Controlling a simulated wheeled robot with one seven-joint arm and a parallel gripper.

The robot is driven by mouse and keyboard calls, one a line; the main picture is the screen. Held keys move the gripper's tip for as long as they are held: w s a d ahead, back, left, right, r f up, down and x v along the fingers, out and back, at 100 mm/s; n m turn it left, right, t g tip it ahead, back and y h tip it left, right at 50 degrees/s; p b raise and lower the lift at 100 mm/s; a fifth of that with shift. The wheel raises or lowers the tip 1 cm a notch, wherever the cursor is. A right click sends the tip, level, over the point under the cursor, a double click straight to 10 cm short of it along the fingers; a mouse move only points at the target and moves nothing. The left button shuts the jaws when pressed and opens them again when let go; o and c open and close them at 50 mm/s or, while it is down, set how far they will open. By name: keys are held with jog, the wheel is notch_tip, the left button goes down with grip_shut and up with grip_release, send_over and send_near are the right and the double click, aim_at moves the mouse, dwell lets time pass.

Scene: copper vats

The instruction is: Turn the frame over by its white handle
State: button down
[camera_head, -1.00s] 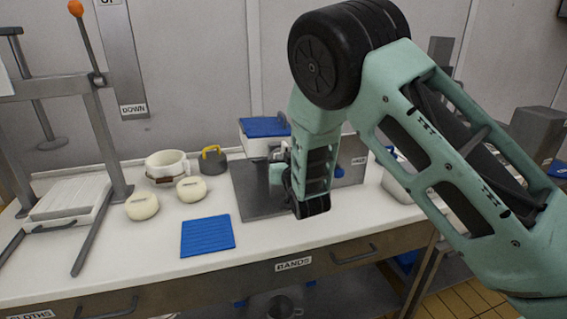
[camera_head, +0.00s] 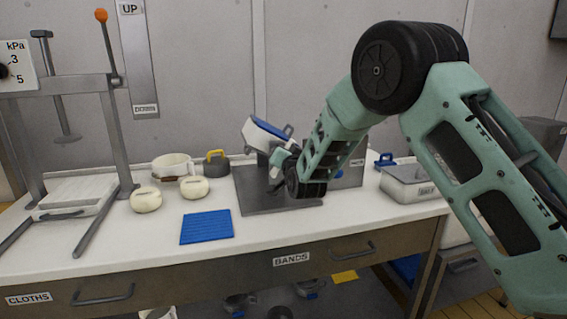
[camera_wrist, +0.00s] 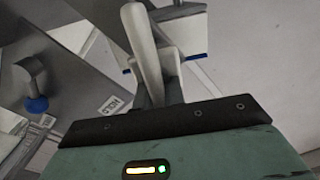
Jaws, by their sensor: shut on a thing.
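The frame (camera_head: 257,137), pale with a blue face, is tilted above the grey metal stand (camera_head: 262,203), its blue side slanting down to the right. In the wrist view the frame (camera_wrist: 190,38) shows as grey parts with blue corners, partly hidden by the handle. The white handle (camera_wrist: 143,48) stands between my fingers there. My gripper (camera_head: 280,160) is shut on the white handle at the frame's near side; it also shows in the wrist view (camera_wrist: 160,90). My wrist hides part of the stand and the frame's lower edge.
A blue ribbed mat (camera_head: 207,227) and two cream rounds (camera_head: 195,188) lie on the white counter left of the stand. A press post (camera_head: 114,135) rises at left.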

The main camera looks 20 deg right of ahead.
jog(key=shift+a+f+m+b, duration=0.1)
jog(key=shift+f+m+b, duration=0.4)
jog(key=shift+m+b, duration=4.85)
jog(key=shift+a+f+m+b, duration=0.1)
jog(key=shift+f+m+b, duration=0.35)
jog(key=shift+m+b, duration=4.95)
jog(key=shift+a+f+m+b, duration=0.1)
jog(key=shift+f+m+b, duration=0.4)
jog(key=shift+m+b, duration=4.85)
jog(key=shift+r+n+b, duration=0.1)
jog(key=shift+n+b, duration=1)
jog(key=shift+b, duration=0.65)
jog(key=c, duration=1.5)
grip_release()
jog(key=shift+r, duration=0.1)
